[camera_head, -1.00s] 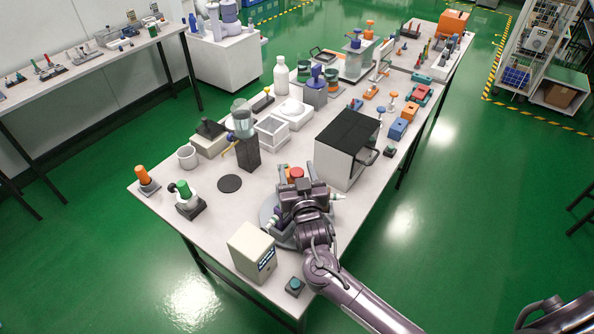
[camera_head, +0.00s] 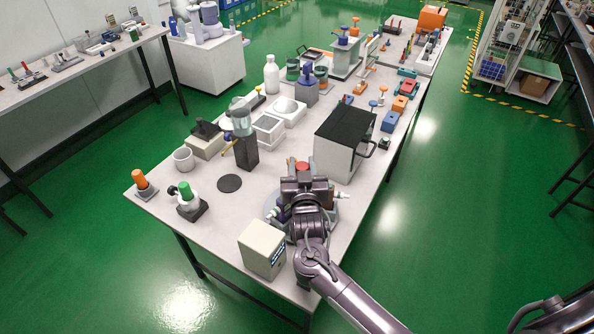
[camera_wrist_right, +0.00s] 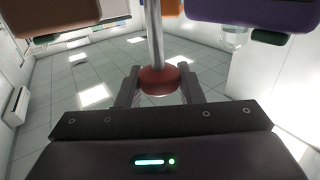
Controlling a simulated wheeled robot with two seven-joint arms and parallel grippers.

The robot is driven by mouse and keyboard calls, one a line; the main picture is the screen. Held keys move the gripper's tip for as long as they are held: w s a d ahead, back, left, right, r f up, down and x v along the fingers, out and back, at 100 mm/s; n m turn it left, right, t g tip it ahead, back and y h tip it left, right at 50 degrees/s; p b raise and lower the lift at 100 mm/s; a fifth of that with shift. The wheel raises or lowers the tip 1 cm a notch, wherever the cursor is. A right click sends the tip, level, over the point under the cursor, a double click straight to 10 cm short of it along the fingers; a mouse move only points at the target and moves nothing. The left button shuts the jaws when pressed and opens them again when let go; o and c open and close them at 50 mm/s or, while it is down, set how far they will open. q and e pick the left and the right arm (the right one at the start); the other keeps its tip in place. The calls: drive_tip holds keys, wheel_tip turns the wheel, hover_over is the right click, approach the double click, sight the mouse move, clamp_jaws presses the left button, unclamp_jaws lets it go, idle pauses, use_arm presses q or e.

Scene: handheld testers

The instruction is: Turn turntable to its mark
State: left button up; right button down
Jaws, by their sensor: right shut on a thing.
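The turntable is a grey round plate (camera_head: 334,217) near the front of the bench in the head view, largely hidden under my right gripper and arm. Small white-tipped items show at its left and right edges. My right gripper (camera_head: 303,176) is over the turntable, shut on a red knob (camera_head: 303,167). In the right wrist view the red knob (camera_wrist_right: 158,80) sits on a grey rod between the two fingers. An orange body (camera_wrist_right: 50,14) and a purple body (camera_wrist_right: 255,14) are beyond it. The turntable's mark cannot be made out. My left gripper is not in view.
A beige box with a display (camera_head: 262,248) stands close at the front left of the turntable. A white cabinet with a dark top (camera_head: 345,140) stands behind it to the right. A black disc (camera_head: 229,183) lies to the left, with clear bench around it.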

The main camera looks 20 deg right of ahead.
drive_tip(key=shift+a+h, duration=0.3)
drive_tip(key=shift+a, duration=0.05)
drive_tip(key=shift+d+m+h, duration=0.2)
drive_tip(key=shift+m+h, duration=0.1)
drive_tip(key=shift+m, duration=0.2)
drive_tip(key=shift+d+m+g+h+b, duration=0.2)
drive_tip(key=shift+m+g+h+b, duration=0.25)
drive_tip(key=shift+h+b, duration=0.2)
drive_tip(key=shift+a+m+h, duration=0.15)
drive_tip(key=shift+m+h, duration=0.1)
drive_tip(key=shift+h, duration=0.1)
drive_tip(key=shift+g+h, duration=0.25)
drive_tip(key=shift+h, duration=0.05)
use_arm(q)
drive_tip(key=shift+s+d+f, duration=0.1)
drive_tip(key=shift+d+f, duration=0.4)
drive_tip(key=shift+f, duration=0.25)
use_arm(e)
drive_tip(key=c, duration=1)
unclamp_jaws()
drive_tip(key=shift+c, duration=0.2)
drive_tip(key=shift+r, duration=0.1)
